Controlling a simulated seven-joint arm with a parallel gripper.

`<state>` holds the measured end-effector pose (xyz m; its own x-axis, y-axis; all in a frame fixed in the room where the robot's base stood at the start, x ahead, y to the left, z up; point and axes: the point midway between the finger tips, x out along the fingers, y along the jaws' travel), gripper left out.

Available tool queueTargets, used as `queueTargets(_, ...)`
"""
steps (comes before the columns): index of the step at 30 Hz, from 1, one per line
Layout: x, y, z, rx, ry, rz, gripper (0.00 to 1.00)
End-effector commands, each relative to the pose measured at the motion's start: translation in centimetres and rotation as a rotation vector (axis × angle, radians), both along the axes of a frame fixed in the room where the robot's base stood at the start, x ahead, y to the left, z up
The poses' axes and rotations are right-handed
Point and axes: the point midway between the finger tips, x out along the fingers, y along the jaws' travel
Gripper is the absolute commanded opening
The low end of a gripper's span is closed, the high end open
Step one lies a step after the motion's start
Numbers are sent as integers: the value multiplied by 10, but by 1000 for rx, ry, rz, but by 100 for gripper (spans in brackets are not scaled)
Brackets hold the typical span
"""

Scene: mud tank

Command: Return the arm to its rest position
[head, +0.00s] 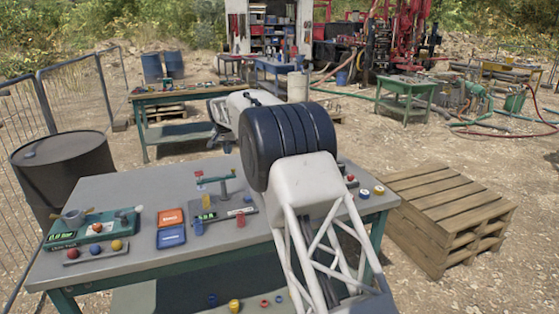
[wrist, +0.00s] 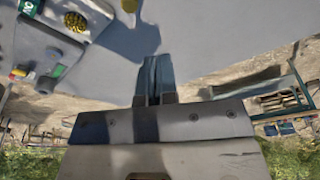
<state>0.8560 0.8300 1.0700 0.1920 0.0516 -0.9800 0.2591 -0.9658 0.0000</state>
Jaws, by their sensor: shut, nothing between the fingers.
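My arm rises from the front right of the grey-topped bench (head: 120,190) in the head view. Its white and black links stretch over the bench and back toward the far side. My gripper (wrist: 153,62) shows in the wrist view with its two dark fingers together and nothing between them. In the head view the arm's end lies near the bench's far edge, partly hidden behind the black joint. In the wrist view the fingers point over bare grey surface, and I see no contact.
The bench carries a green device (head: 90,230), an orange box (head: 171,217), a blue box (head: 172,236) and a small stand with a valve (head: 220,182). A dark barrel (head: 62,165) stands left. Wooden pallets (head: 440,205) lie right. Another table (head: 180,97) stands behind.

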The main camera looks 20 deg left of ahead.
Motion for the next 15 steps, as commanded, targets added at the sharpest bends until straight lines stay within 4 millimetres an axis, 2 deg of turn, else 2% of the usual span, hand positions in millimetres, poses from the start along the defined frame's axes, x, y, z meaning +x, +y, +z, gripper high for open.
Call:
queueTargets(8, 1, -6, 4, 1, -1, -2, 0)
queueTargets(11, 4, -17, 10, 0, 0, -5, 0)
queueTargets(15, 8, -43, 26, 0, -1, -11, 0)
